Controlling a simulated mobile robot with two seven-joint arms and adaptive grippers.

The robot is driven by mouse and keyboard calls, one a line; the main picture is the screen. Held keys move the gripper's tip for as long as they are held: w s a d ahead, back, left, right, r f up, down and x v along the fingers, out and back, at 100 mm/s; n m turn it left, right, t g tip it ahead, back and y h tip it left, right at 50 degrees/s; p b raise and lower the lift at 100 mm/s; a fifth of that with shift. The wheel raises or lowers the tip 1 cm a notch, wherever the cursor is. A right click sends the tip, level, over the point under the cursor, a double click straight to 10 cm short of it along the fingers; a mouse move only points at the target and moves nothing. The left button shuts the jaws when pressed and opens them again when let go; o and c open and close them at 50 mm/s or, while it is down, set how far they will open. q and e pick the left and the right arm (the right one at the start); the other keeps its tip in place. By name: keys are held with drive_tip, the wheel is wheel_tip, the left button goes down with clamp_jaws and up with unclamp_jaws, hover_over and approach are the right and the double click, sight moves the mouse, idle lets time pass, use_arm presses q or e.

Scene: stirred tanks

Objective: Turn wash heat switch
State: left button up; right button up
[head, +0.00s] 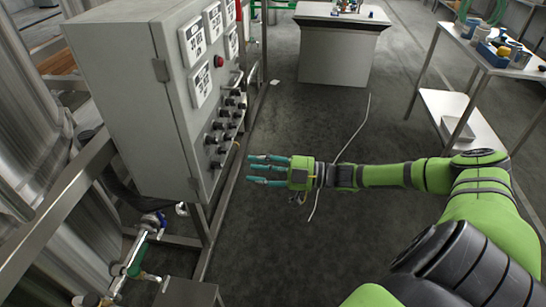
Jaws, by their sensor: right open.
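A grey control cabinet (125,98) stands at the left on a metal frame. Its front panel carries several black rotary switches (222,126) in rows, below white label plates (203,84) and a red button (219,61). The labels are too small to read, so I cannot tell which switch is the wash heat switch. My right gripper (265,170) reaches in from the right, its teal fingers spread and empty. It points toward the lower part of the panel and appears apart from the switches. My left gripper is not in view.
Steel pipes and valves (140,250) are at the lower left. A grey counter (340,45) stands at the back. A metal table (470,40) with blue bins is at the right. A pale cable (355,130) passes behind my right wrist.

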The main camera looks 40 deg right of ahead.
drive_tip(key=shift+v, duration=2.1)
wheel_tip(320, 180, down, 16)
drive_tip(key=w+d+m+h, duration=0.1)
drive_tip(key=d+m+h, duration=0.25)
drive_tip(key=h, duration=0.25)
drive_tip(key=s+f+m+g+h, duration=0.1)
drive_tip(key=s+f+h, duration=0.15)
drive_tip(key=f, duration=0.35)
drive_tip(key=s+f+m+g+h+p, duration=0.1)
drive_tip(key=s+f+m, duration=0.15)
drive_tip(key=f, duration=0.35)
drive_tip(key=s+f+g+h, duration=0.1)
drive_tip(key=s+f+h, duration=0.1)
drive_tip(key=s+f, duration=0.35)
drive_tip(key=s+a+f+m+g, duration=0.1)
drive_tip(key=s+a+f+g, duration=0.2)
drive_tip(key=s, duration=0.6)
drive_tip(key=s+a+f+m+g, duration=0.1)
drive_tip(key=s+a+f+g, duration=0.2)
drive_tip(key=s+a+f, duration=0.5)
drive_tip(key=s+a+f+m+g, duration=0.1)
drive_tip(key=s+a+f+g, duration=0.2)
drive_tip(key=s, duration=0.8)
wheel_tip(320, 180, down, 3)
drive_tip(key=shift+a+f+p, duration=0.1)
drive_tip(key=shift+a+p, duration=0.25)
drive_tip(key=shift+a, duration=0.8)
drive_tip(key=shift+h, duration=0.25)
